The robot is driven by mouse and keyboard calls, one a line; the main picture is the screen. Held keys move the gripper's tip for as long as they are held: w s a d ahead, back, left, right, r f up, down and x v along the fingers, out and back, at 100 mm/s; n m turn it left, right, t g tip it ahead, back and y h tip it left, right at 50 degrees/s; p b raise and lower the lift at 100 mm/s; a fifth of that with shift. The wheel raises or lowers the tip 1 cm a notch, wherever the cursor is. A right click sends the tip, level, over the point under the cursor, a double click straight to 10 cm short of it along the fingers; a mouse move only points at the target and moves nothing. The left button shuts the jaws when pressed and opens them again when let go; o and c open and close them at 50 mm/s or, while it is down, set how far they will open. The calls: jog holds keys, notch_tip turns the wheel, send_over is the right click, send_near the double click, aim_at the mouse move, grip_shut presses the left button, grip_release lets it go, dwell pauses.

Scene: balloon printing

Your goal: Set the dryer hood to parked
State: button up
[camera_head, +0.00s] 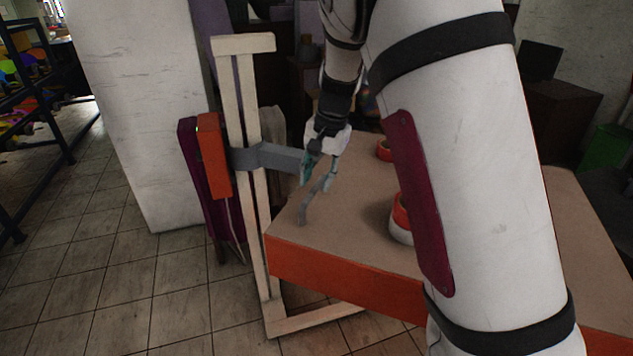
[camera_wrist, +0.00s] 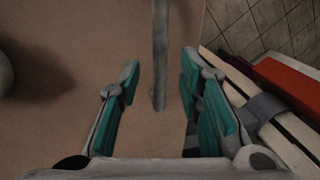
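A light wooden stand (camera_head: 243,130) rises beside the table and carries an orange box (camera_head: 213,155) with a dark maroon panel (camera_head: 193,185) behind it. A grey bracket (camera_head: 272,157) reaches from the stand toward my gripper; I cannot tell which of these parts is the dryer hood. My gripper (camera_head: 317,178) points down over the table, its teal-padded fingers open. In the wrist view my gripper (camera_wrist: 160,66) shows a gap between the fingers, with a slim grey bar (camera_wrist: 159,40) lying across that gap, apart from both pads. The bar's lower end shows in the head view (camera_head: 303,210).
The table (camera_head: 340,262) has a tan top and orange sides. A white and orange round object (camera_head: 401,222) stands on it, partly behind my arm, with a smaller orange one (camera_head: 384,150) farther back. A white pillar (camera_head: 145,110) is behind the stand. Tiled floor lies open at left.

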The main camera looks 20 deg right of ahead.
jog(key=shift+w+a+f, duration=0.1)
jog(key=shift+f, duration=0.85)
grip_shut()
